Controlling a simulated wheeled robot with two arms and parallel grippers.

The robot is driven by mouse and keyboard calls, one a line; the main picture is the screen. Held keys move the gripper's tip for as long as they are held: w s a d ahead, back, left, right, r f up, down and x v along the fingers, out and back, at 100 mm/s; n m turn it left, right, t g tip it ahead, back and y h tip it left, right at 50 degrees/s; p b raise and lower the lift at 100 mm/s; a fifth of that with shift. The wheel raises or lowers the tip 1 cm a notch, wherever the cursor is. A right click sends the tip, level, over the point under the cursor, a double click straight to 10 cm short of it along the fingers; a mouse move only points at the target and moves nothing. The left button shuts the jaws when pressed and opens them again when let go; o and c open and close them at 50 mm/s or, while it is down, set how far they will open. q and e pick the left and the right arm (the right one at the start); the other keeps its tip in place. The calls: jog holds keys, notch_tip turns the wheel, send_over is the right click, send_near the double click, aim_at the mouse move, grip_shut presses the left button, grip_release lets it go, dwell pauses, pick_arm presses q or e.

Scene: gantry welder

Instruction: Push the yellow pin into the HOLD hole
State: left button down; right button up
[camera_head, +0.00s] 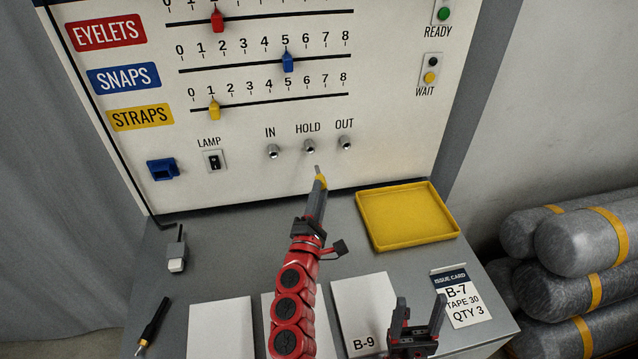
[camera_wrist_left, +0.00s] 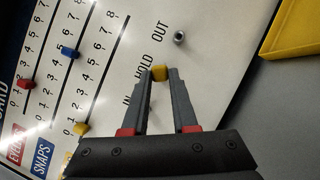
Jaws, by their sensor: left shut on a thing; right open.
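The yellow pin (camera_head: 320,181) is held in my left gripper (camera_head: 318,190), which is shut on it. Its grey tip points up at the panel, just below the HOLD hole (camera_head: 309,146), and looks apart from it. In the left wrist view the pin's yellow body (camera_wrist_left: 159,73) sits between the fingertips; its tip and the HOLD hole are hidden there. The IN hole (camera_head: 273,152) and OUT hole (camera_head: 345,143) flank HOLD; the OUT hole also shows in the left wrist view (camera_wrist_left: 179,38). My right gripper (camera_head: 420,318) is open and empty above the table's front right.
A yellow tray (camera_head: 408,240) lies empty on the table at right. White cards, an issue card (camera_head: 456,298), a grey plug (camera_head: 176,254) and a black pen-like tool (camera_head: 153,324) lie around. A lamp switch (camera_head: 214,161) and blue socket (camera_head: 162,169) are on the panel. Grey cylinders stack at right.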

pick_arm(q)
jog(key=shift+w+a+r, duration=0.1)
jog(key=shift+w+a, duration=0.05)
jog(key=shift+w, duration=0.35)
jog(key=shift+w+a+r, duration=0.1)
jog(key=shift+w+a, duration=0.05)
jog(key=shift+w, duration=0.3)
jog(key=shift+w+a+f+b, duration=0.1)
jog(key=shift+w+b, duration=0.05)
jog(key=shift+w, duration=0.45)
jog(key=shift+w+a+f+b, duration=0.1)
jog(key=shift+w+b, duration=0.05)
jog(key=shift+w, duration=0.45)
jog(key=shift+w+a+r, duration=0.1)
jog(key=shift+w, duration=0.3)
jog(key=shift+w+a+b, duration=0.2)
jog(key=shift+w+b, duration=0.45)
jog(key=shift+w, duration=0.35)
jog(key=shift+w+a+b, duration=0.2)
jog(key=shift+w+b, duration=0.4)
jog(key=shift+w, duration=0.35)
jog(key=c, duration=0.6)
grip_release()
